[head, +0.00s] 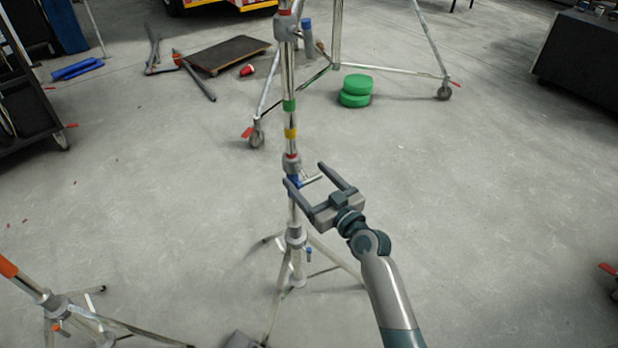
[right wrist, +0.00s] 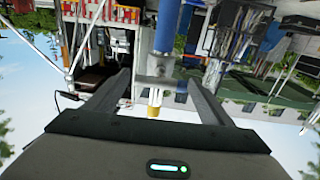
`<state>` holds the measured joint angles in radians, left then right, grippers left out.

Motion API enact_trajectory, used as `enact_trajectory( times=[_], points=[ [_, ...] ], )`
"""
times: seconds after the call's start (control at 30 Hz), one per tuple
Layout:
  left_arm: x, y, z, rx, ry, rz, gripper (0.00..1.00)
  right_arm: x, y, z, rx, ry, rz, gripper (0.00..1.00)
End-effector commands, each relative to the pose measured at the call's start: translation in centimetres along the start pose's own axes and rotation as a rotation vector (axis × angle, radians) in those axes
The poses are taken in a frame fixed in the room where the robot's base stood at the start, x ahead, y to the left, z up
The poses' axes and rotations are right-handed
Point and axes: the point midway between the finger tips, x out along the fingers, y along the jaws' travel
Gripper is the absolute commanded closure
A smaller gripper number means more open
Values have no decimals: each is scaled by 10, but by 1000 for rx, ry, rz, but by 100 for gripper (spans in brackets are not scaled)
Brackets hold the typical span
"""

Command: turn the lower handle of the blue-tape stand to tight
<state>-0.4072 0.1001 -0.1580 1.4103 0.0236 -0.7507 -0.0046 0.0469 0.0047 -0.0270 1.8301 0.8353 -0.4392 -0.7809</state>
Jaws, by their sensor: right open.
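The stand with blue tape (head: 294,181) stands upright in the middle of the head view, with green, yellow and red bands above the blue. A pale handle (head: 313,178) sticks out to the right beside the blue tape. Another small blue-tipped handle (head: 309,253) is on the collar lower down. My right gripper (head: 305,175) is open, its fingers reaching toward the stand around the pale handle. In the right wrist view a grey collar (right wrist: 155,66) and a yellow-tipped handle (right wrist: 154,104) lie between the open fingers, apparently untouched. My left gripper is not in view.
An orange-topped stand (head: 60,306) is at the lower left. A wheeled stand (head: 435,45) is behind, near green discs (head: 356,90). A dark board (head: 228,54) and blue tubes (head: 77,69) lie on the floor.

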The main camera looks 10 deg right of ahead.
Motion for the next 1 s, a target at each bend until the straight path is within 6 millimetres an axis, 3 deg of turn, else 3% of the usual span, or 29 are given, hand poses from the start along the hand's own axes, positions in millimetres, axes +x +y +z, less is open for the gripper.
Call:
enact_trajectory(
  times=[0.23,0.4,0.73,1.0],
  points=[
    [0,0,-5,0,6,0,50,0,0,0,0,0,0,27],
    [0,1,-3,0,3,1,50,0,0,0,0,0,0,66],
    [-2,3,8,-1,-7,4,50,0,0,-1,19,1,1,66],
    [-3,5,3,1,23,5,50,0,1,-2,122,1,-1,66]
  ],
)
